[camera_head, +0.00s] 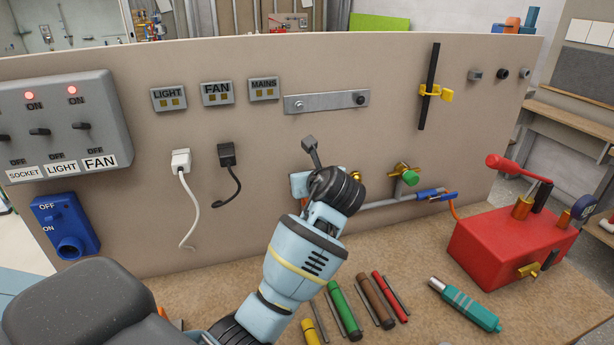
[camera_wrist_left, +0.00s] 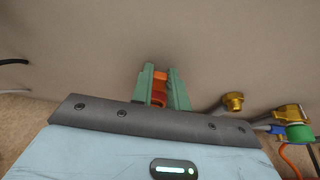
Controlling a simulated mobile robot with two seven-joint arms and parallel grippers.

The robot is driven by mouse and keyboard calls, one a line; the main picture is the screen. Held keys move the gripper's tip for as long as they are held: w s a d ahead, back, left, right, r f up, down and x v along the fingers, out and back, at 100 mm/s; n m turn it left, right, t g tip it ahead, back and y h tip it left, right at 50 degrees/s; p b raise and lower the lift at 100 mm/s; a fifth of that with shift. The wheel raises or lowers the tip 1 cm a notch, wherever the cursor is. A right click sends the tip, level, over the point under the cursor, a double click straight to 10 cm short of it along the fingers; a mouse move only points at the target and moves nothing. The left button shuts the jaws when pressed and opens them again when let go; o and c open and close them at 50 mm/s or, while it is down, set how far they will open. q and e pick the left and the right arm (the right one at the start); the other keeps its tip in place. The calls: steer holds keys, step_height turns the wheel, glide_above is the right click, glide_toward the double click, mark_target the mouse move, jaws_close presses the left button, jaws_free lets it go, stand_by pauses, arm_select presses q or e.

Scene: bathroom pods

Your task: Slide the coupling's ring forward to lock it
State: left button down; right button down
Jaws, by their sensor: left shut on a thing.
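My left gripper (camera_wrist_left: 160,88) has green fingers, seen in the left wrist view against the beige panel. They are shut on an orange piece (camera_wrist_left: 159,102), mostly hidden by the fingers and the wrist. In the head view my left arm reaches up to the panel, and its wrist hides the fingers. A blue coupling-like fitting (camera_head: 430,194) joins a grey pipe to an orange hose, right of my wrist and apart from it. I cannot tell whether the held orange piece is the coupling's ring. My right gripper is not in view.
A green-knobbed brass valve (camera_head: 409,177) and a brass fitting (camera_wrist_left: 233,102) are right of my gripper. A red pump box (camera_head: 510,235) stands at right on the bench. Several coloured rods (camera_head: 344,312) and a teal tool (camera_head: 466,305) lie in front.

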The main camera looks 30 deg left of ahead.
arm_select(q)
steer(key=shift+s+d+f, duration=0.15)
steer(key=shift+s+d, duration=0.3)
steer(key=shift+d, duration=0.15)
steer(key=c, duration=1.4)
jaws_free()
steer(key=shift+s, duration=0.15)
steer(key=shift+o, duration=0.2)
steer(key=shift+d, duration=0.1)
steer(key=v, duration=0.7)
steer(key=shift+s+d+r, duration=0.2)
steer(key=shift+s+r, duration=0.05)
steer(key=shift+r, duration=0.05)
